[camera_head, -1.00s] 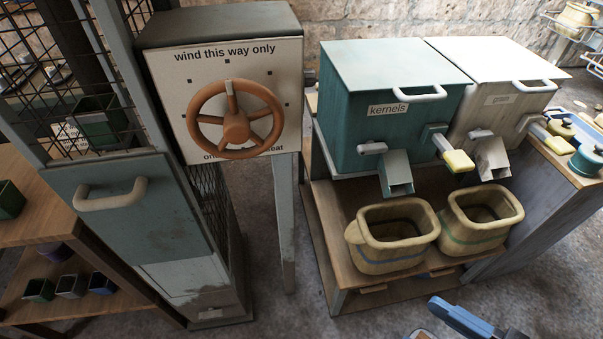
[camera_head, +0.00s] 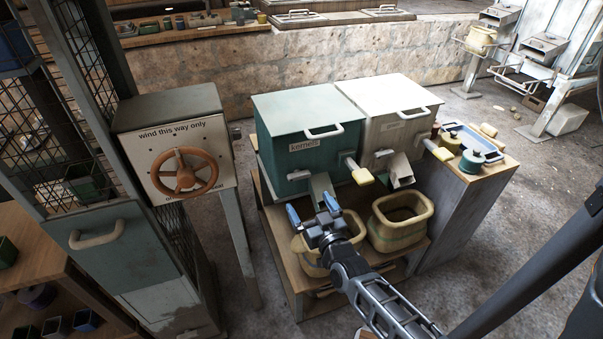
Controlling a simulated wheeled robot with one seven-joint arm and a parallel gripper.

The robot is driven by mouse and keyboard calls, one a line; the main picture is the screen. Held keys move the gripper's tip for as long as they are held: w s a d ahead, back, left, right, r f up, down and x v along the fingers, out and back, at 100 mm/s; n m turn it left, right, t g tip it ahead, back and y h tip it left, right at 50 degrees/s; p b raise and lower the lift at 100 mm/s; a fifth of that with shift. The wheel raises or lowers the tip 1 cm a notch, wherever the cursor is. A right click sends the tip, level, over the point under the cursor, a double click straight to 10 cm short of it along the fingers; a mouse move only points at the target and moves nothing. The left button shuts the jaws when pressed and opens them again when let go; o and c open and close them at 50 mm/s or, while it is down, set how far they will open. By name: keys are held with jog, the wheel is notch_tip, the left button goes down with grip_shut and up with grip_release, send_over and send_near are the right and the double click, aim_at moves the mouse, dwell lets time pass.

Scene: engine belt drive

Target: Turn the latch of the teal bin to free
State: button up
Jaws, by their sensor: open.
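The teal bin (camera_head: 288,140), labelled "kernels", stands on a wooden stand with its lid shut. A small grey latch (camera_head: 299,174) lies about level on its front, left of the chute (camera_head: 321,186). A lever with a yellow grip (camera_head: 361,174) sticks out at the right of the front. I cannot read any latch marking. My gripper (camera_head: 312,209) is open and empty, with blue fingertips apart. In the picture it is just below the latch and chute, over the left pot (camera_head: 348,238). Whether it touches anything cannot be told.
A cream bin (camera_head: 393,110) with its own lever stands against the teal bin's right side. A second pot (camera_head: 402,220) sits below it. A cabinet with a brown handwheel (camera_head: 184,175) stands to the left. A side counter with a blue tray (camera_head: 472,142) is at the right.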

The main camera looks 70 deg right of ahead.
aim_at(300, 178)
jog(key=shift+m+g+h, duration=0.3)
jog(key=shift+h, duration=0.1)
jog(key=x, duration=0.9)
jog(key=shift+s+d+r+b, duration=0.2)
jog(key=shift+d+b, duration=0.1)
jog(key=shift+d, duration=0.3)
jog(key=c, duration=1.1)
